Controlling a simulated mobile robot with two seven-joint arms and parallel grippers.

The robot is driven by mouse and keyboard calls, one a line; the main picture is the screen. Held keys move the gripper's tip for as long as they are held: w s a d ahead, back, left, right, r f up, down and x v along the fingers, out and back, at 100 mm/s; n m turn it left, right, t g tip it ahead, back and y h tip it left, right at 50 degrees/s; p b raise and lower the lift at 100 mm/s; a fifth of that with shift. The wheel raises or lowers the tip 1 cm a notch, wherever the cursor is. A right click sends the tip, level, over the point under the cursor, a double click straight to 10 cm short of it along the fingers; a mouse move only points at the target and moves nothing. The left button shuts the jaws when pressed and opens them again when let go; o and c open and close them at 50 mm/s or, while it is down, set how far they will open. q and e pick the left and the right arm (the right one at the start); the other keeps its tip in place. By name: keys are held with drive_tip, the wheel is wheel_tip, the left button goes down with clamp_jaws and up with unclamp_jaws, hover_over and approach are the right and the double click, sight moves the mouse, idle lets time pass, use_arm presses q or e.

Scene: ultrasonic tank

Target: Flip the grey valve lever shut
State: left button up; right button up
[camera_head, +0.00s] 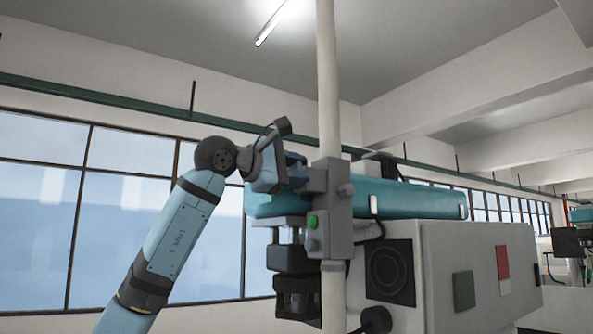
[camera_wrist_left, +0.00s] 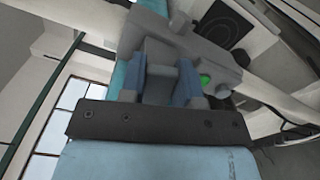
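A grey valve body (camera_head: 335,215) with a green button sits on an upright pale pipe, right of centre in the head view. It also shows in the left wrist view (camera_wrist_left: 222,72). My left gripper (camera_head: 298,172) is at the left side of this body, at its upper part. In the left wrist view, the two blue fingers of my left gripper (camera_wrist_left: 161,80) stand apart, one on each side of a grey block (camera_wrist_left: 160,52), apparently the lever. The block fills most of the gap; I cannot tell whether both fingers touch it. My right gripper is not in view.
The pale pipe (camera_head: 329,80) runs up to the ceiling. Behind the valve is a teal tank cover (camera_head: 410,200) above a white cabinet (camera_head: 450,265) with a round black vent. Dark blocks (camera_head: 297,270) stand below the gripper. Windows line the left wall, with open space before them.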

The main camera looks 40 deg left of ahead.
use_arm(q)
drive_tip(key=shift+f+m, duration=0.15)
drive_tip(key=shift+m, duration=0.45)
drive_tip(key=shift+f+m+p, duration=0.4)
drive_tip(key=shift+f+m, duration=0.05)
drive_tip(key=shift+m, duration=0.75)
drive_tip(key=o, duration=0.9)
drive_tip(key=shift+s, duration=0.1)
